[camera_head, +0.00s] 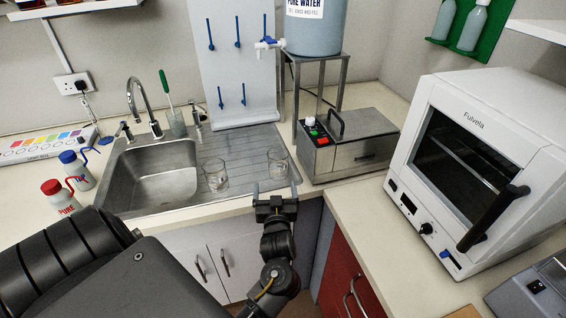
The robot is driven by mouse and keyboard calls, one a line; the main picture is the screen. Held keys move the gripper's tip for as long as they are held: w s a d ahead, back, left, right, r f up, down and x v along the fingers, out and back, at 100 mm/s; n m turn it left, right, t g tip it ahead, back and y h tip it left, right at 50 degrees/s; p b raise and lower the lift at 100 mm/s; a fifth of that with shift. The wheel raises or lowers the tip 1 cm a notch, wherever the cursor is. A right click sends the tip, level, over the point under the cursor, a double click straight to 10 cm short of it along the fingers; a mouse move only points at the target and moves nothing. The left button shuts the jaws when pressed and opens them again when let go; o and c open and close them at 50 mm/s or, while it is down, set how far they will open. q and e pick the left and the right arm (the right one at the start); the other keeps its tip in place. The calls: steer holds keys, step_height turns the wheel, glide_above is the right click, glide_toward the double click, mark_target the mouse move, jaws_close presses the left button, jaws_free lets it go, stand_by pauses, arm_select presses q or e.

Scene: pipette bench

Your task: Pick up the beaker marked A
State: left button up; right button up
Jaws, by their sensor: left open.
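Two clear glass beakers stand upright on the ribbed steel drainboard (240,150) beside the sink. The left beaker (215,176) is close to the basin. The right beaker (279,163) is near the drainboard's right end. I cannot read a letter on either, so I cannot tell which is marked A. My left gripper (275,190) is open and empty at the counter's front edge. In the picture it is just below the right beaker, with its fingers pointing towards it and a small gap between. My right gripper is not in view.
The sink basin (155,178) and tap (140,100) are left of the beakers. A steel box with red and green buttons (350,145) stands close on the right. A white oven (475,165) is further right. Wash bottles (60,197) stand far left.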

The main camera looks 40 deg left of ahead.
mark_target(278, 170)
arm_select(q)
steer(key=x, duration=0.3)
steer(key=p+x, duration=0.1)
steer(key=shift+w+d+r, duration=0.1)
steer(key=shift+w+d, duration=0.05)
steer(key=shift+w, duration=0.3)
steer(key=shift+w+a, duration=0.25)
steer(key=shift+w+a+p, duration=0.2)
steer(key=shift+p, duration=0.1)
steer(key=x, duration=0.1)
steer(key=p+x, duration=0.1)
steer(key=x, duration=0.1)
steer(key=shift+w+f, duration=0.3)
steer(key=shift+w, duration=0.15)
steer(key=shift+w+a+f, duration=0.1)
steer(key=shift+w+a, duration=0.2)
steer(key=shift+w, duration=0.05)
steer(key=c, duration=1.1)
